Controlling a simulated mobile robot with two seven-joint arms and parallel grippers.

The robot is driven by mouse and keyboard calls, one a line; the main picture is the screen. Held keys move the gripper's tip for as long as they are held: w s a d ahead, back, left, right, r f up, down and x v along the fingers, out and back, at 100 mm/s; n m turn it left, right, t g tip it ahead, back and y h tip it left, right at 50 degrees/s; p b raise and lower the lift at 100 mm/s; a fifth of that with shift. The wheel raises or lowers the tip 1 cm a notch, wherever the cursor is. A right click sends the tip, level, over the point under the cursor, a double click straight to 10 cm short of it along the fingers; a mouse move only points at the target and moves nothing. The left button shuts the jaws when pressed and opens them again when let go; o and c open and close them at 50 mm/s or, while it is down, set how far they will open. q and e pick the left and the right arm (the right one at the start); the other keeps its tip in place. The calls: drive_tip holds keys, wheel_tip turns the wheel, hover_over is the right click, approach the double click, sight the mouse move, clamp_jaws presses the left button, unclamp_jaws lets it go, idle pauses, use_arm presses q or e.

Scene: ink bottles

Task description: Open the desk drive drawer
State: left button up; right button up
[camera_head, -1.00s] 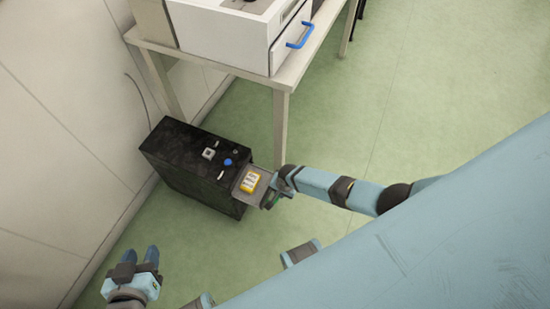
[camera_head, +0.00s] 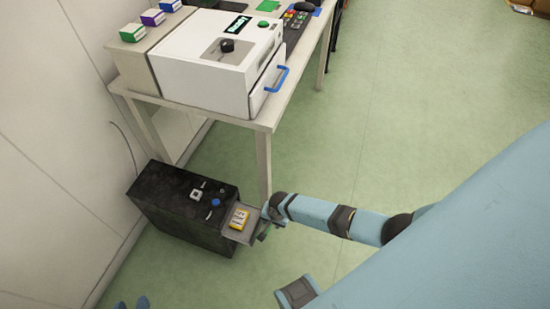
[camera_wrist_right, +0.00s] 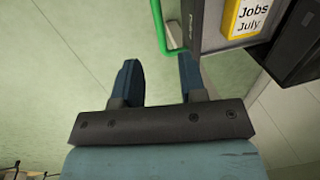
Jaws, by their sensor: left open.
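The white desk drive (camera_head: 205,75) stands on the table. Its drawer front (camera_head: 262,98) with a blue handle (camera_head: 277,79) looks flush and shut. Of my left gripper (camera_head: 132,304), only the blue fingertips show at the bottom left edge, open and far from the desk drive. My right gripper is at the black floor unit, mostly hidden in the head view. In the right wrist view my right gripper (camera_wrist_right: 157,70) has its fingers apart, with nothing between them. A green handle (camera_wrist_right: 159,28) lies just past its fingertips.
The black floor unit (camera_head: 165,205) has its small drawer (camera_head: 240,235) out, holding a yellow cartridge (camera_head: 239,218) marked "Jobs July". Coloured boxes (camera_head: 133,33) sit on the left of the table. A table leg (camera_head: 264,165) stands behind the small drawer.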

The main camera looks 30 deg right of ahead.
use_arm(q)
drive_tip(key=shift+s+a+r+p, duration=0.1)
drive_tip(key=shift+s+r+p, duration=0.1)
drive_tip(key=shift+p, duration=0.85)
use_arm(e)
wheel_tip(320, 180, up, 7)
drive_tip(key=shift+s+d, duration=0.4)
drive_tip(key=shift+s, duration=0.05)
drive_tip(key=shift+s, duration=0.1)
